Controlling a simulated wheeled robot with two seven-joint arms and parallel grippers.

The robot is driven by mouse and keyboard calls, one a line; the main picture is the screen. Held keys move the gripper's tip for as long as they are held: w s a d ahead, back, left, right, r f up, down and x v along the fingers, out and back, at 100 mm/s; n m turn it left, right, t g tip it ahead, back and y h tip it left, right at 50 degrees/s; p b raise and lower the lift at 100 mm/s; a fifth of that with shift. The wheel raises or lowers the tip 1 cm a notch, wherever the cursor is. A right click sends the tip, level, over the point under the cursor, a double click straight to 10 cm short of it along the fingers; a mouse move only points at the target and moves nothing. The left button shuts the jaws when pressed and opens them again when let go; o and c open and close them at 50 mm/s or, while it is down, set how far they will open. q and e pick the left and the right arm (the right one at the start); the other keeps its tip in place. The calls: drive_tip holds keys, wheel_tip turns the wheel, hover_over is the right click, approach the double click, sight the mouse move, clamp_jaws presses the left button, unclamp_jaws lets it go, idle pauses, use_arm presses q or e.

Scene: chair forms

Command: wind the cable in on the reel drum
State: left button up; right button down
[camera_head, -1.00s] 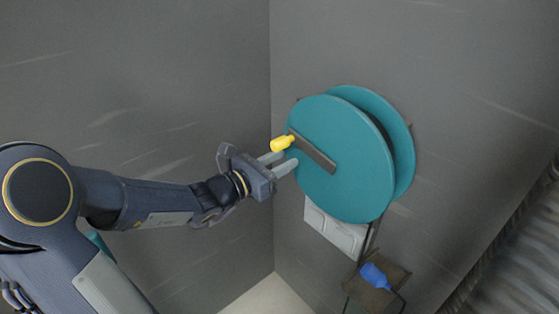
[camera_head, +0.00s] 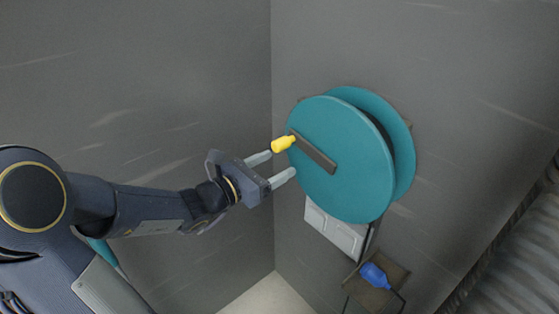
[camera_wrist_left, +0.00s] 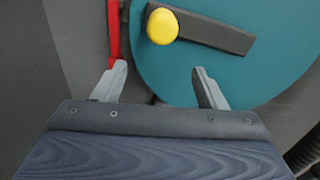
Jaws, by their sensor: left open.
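The teal reel drum (camera_head: 345,165) is mounted on the grey wall. A dark crank arm (camera_head: 313,153) lies across its front face, with a yellow knob (camera_head: 283,144) at the upper left end. My left gripper (camera_head: 281,164) is open and empty, its fingers pointing at the drum's left edge beside the knob. In the left wrist view, the yellow knob (camera_wrist_left: 162,27) shows beyond the fingertips (camera_wrist_left: 159,68), between their lines and apart from them. A blue cable end (camera_head: 375,275) rests at a bracket below the drum. My right gripper is not seen.
A light panel (camera_head: 335,230) sits on the wall below the drum. A brown bracket (camera_head: 392,292) juts out under it. A red bar (camera_wrist_left: 114,35) stands left of the drum in the left wrist view. A ribbed grey surface (camera_head: 520,255) is at the right.

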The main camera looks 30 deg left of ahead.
use_arm(q)
drive_tip(key=p+v, duration=0.1)
drive_tip(key=v, duration=0.6)
drive_tip(key=shift+s, duration=0.15)
idle(0.3)
